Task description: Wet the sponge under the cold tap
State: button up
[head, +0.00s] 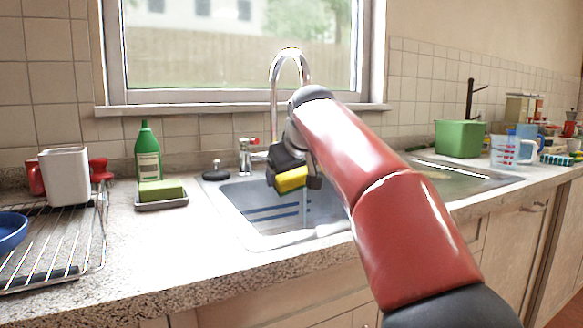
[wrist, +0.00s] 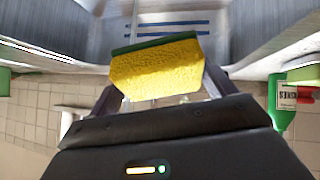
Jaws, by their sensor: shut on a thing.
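The yellow sponge (head: 291,180) with a dark green side is held in my gripper (head: 294,176) above the sink basin (head: 262,238). The wrist view also shows the sponge (wrist: 157,68) between both fingers of my gripper (wrist: 160,80). The tall chrome spout (head: 274,85) arches behind my gripper; its outlet is hidden by my wrist. A tap with a red mark (head: 247,155) stands to the left of the spout. The cold tap is not clearly visible, and I cannot tell whether water runs or whether the sponge is wet.
A green bottle (head: 148,155) and a green block on a dish (head: 161,191) stand left of the sink. A black plug (head: 216,173) lies near the rim. A dish rack (head: 85,245) is at far left. A green tub (head: 459,138) and measuring jug (head: 507,151) are at right.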

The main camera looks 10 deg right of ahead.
aim_at(293, 173)
jog(key=w+p, duration=0.1)
jog(key=w, duration=0.2)
jog(key=shift+w+d+f+p, duration=0.2)
jog(key=shift+d+p, duration=0.15)
jog(key=shift+p, duration=0.05)
jog(key=shift+w+d+f+p, duration=0.2)
jog(key=shift+w+p, duration=0.15)
jog(key=shift+w, duration=0.25)
jog(key=shift+w+d+f+p, duration=0.15)
jog(key=shift+w+p, duration=0.2)
jog(key=shift+w, duration=0.2)
jog(key=shift+a, duration=0.1)
jog(key=shift+s, duration=0.1)
jog(key=shift+s+a+f+b, duration=0.1)
jog(key=shift+s+a+b, duration=0.05)
jog(key=shift+s+b, duration=0.45)
jog(key=shift+s+a+f+b, duration=0.15)
jog(key=shift+s+b, duration=0.3)
jog(key=shift+s, duration=0.25)
jog(key=shift+s+a+r+b, duration=0.15)
jog(key=shift+s+b, duration=0.25)
jog(key=shift+s, duration=0.45)
jog(key=shift+s+a+b, duration=0.2)
jog(key=shift+s+b, duration=0.25)
jog(key=shift+s, duration=0.4)
jog(key=shift+s+a+r+b, duration=0.15)
jog(key=shift+s+b, duration=0.25)
jog(key=shift+s, duration=0.45)
jog(key=shift+f, duration=0.1)
